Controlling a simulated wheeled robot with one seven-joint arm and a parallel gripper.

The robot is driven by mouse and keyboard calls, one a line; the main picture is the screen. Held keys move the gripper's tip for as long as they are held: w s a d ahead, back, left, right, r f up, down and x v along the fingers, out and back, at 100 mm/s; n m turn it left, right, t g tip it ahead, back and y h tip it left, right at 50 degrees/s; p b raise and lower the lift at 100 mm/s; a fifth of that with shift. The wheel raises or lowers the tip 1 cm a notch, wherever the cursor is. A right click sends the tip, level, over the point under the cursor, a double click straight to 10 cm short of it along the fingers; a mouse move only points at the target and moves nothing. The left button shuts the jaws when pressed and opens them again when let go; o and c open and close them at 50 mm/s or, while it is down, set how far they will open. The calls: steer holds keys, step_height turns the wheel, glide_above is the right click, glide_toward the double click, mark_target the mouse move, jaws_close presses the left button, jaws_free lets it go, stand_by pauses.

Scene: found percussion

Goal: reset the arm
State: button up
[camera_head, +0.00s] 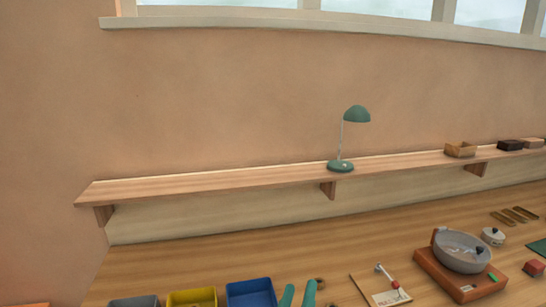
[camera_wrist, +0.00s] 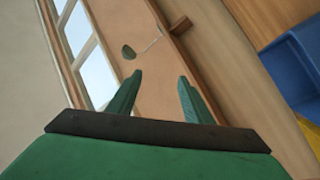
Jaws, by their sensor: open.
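My gripper (camera_head: 297,295) shows at the bottom edge of the head view, its two green fingers apart with nothing between them. In the wrist view my gripper (camera_wrist: 160,84) is also open and empty. It points toward the wall and shelf, and that picture is turned on its side. The rest of my arm is out of the head view.
A wooden table (camera_head: 200,260) holds grey (camera_head: 135,301), yellow (camera_head: 192,297) and blue (camera_head: 251,293) bins close left of my gripper. Right are a card (camera_head: 390,297) and a metal bowl (camera_head: 462,250) on a wooden base. A shelf (camera_head: 240,178) bears a green lamp (camera_head: 356,114).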

steer(key=s+a+f+n+g+y, duration=0.25)
steer(key=s+f+y, duration=0.45)
steer(key=s+f, duration=1.1)
steer(key=s+a+f+m+g, duration=0.1)
steer(key=s+f+m, duration=0.1)
steer(key=s, duration=0.7)
steer(key=s+a+f+m, duration=0.2)
steer(key=s+f+m, duration=0.1)
steer(key=s, duration=0.7)
steer(key=shift+a+f+m+g, duration=0.2)
steer(key=shift+m+g, duration=0.15)
steer(key=shift+m, duration=0.5)
steer(key=shift+s, duration=0.15)
